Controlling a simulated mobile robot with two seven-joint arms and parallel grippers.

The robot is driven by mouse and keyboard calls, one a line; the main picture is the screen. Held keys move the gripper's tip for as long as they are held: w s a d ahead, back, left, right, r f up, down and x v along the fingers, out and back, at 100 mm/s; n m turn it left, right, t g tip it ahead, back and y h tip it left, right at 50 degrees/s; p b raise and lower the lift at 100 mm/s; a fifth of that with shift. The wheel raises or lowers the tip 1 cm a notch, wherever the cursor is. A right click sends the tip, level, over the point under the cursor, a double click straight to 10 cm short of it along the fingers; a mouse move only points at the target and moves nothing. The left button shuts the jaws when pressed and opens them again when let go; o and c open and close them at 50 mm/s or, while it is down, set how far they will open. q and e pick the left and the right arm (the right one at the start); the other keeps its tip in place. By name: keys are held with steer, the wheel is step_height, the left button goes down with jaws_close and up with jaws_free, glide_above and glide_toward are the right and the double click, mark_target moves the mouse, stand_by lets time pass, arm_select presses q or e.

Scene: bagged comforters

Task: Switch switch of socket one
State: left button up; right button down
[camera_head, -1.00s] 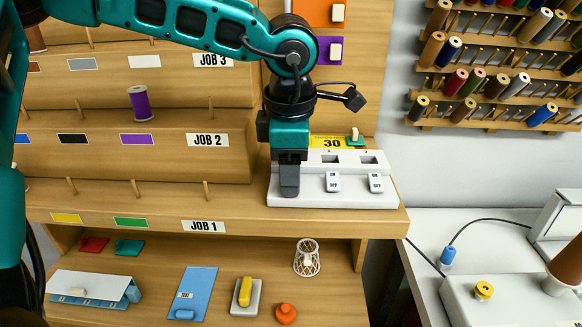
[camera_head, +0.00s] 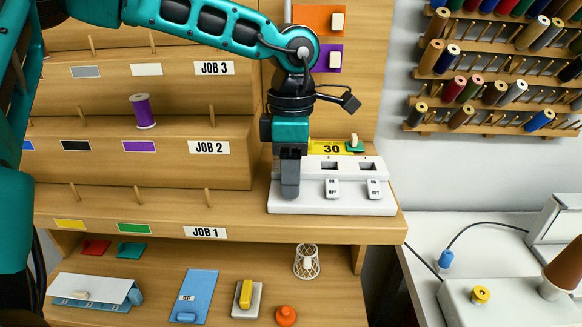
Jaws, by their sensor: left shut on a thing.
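A white power strip (camera_head: 345,205) lies on the wooden shelf at the right end of the JOB 1 row. Two of its white ON/OFF switches (camera_head: 332,187) (camera_head: 374,188) and two dark sockets (camera_head: 329,165) (camera_head: 367,165) show. My left gripper (camera_head: 290,188) points down over the left end of the strip and hides the socket and switch there. Its dark fingers are together at the strip's face; what lies between them is hidden. My right gripper is not in view.
A yellow "30" label (camera_head: 331,147) and a green-based piece (camera_head: 354,145) stand behind the strip. A purple spool (camera_head: 142,110) sits on the JOB 2 shelf. Thread racks (camera_head: 495,107) hang at the right.

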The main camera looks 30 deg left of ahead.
arm_select(q)
steer(key=shift+w+a+g+h, duration=0.2)
steer(key=shift+g+h, duration=0.3)
steer(key=shift+g, duration=0.2)
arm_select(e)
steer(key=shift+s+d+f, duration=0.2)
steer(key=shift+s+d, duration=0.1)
arm_select(q)
steer(key=shift+d, duration=0.1)
steer(key=o, duration=0.8)
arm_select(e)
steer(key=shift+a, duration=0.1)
